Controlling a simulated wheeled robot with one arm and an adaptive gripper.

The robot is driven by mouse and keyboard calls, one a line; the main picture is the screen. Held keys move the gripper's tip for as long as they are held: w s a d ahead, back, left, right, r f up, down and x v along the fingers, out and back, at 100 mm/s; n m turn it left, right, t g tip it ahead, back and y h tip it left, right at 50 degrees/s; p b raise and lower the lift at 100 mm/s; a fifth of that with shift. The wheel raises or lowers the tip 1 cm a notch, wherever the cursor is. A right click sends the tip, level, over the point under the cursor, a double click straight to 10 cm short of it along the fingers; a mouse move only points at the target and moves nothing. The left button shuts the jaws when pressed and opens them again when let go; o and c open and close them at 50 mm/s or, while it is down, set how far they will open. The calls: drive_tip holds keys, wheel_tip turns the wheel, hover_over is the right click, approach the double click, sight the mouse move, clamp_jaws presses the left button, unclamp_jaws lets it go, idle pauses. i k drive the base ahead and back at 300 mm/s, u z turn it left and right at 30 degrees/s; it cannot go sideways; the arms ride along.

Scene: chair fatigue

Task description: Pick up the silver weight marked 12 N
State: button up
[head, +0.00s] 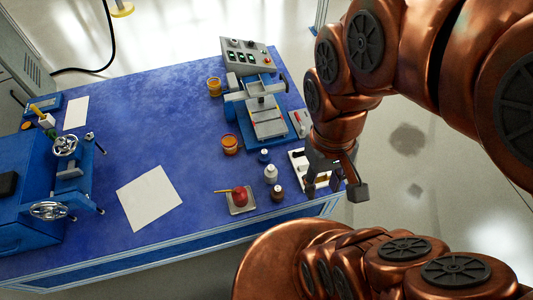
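My gripper (334,186) hangs at the right end of the blue table (150,120), over its edge. Its grey fingers look spread apart, with nothing seen between them. A white tray or board (297,156) lies on the table just left of and partly behind the gripper, with small dark and light items on it. I cannot make out a silver weight marked 12 N; no marking is readable at this size, and my gripper and arm hide part of this corner.
Small bottles (271,173), orange-lidded jars (230,144) and a red object on a small tray (240,198) stand left of the gripper. A press-like device (265,110) and control box (248,56) stand behind. Blue machinery (25,190) fills the left.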

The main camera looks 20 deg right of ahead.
sight(271, 172)
drive_tip(key=u, duration=2.55)
drive_tip(key=k, duration=1.45)
drive_tip(key=u, duration=0.35)
